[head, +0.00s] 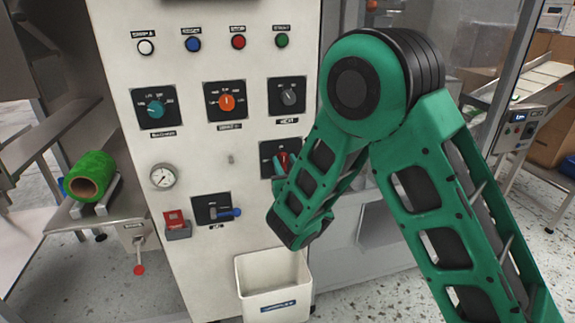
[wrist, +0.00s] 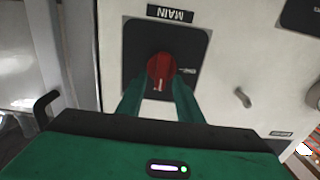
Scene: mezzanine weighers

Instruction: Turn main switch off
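The main switch is a red rotary knob (wrist: 160,68) on a black square plate (wrist: 137,45). Its label MAIN (wrist: 170,14) appears upside down in the wrist view. The knob's white mark points toward the bottom of that picture, and small white lettering sits to its right. My gripper (wrist: 161,88) has one green finger on each side of the knob, with the fingertips seemingly against its sides. In the head view the red knob (head: 285,160) shows partly behind my gripper (head: 284,165), and my arm hides the plate's right part.
Above the switch on the white cabinet are several rotary selectors (head: 226,101) and coloured buttons (head: 238,42). A gauge (head: 163,176), a red-covered switch (head: 175,220) and a blue-handled switch (head: 222,211) are at left. A white bin (head: 273,300) hangs below my arm.

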